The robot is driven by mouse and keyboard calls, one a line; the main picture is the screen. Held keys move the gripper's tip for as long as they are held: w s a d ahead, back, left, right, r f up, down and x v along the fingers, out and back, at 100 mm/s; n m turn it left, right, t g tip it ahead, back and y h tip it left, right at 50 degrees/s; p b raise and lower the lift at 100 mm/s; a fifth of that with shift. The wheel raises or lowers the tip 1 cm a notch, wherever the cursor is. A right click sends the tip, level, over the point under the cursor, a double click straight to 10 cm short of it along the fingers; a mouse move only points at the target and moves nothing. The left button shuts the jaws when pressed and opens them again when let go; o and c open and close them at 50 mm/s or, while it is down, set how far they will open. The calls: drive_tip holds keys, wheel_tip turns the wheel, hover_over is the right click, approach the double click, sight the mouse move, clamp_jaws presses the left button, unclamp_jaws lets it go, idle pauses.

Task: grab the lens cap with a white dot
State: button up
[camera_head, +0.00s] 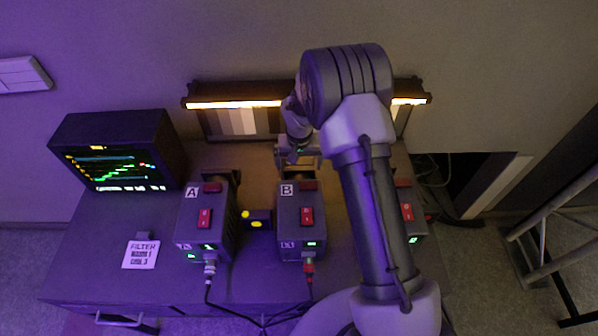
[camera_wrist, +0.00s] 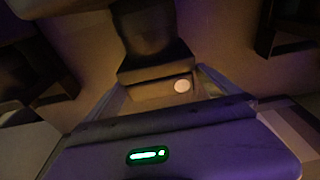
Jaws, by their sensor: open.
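In the wrist view, the lens cap (camera_wrist: 150,90) is a dark, brownish piece with a white dot on the right of its near face. It sits at the near end of a dark block-like body. My gripper (camera_wrist: 157,98) is open, its fingers spread to the left and right of the cap, with no clear contact. In the head view, my gripper (camera_head: 298,158) is behind the box marked B (camera_head: 300,222), low over the desk. The cap cannot be made out there; my gripper and arm cover that area.
Box A (camera_head: 206,218) stands left of B; a third box (camera_head: 409,213) is partly behind my arm. A monitor (camera_head: 118,150) stands at the left, and a light bar (camera_head: 235,103) is behind. Cables run at the desk front. The wrist view shows dark shapes on both sides.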

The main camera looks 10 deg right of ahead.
drive_tip(key=shift+w+f, duration=0.1)
drive_tip(key=shift+f, duration=0.15)
drive_tip(key=shift+r, duration=0.1)
drive_tip(key=shift+c, duration=1.3)
drive_tip(key=c, duration=1.1)
drive_tip(key=shift+c, duration=0.2)
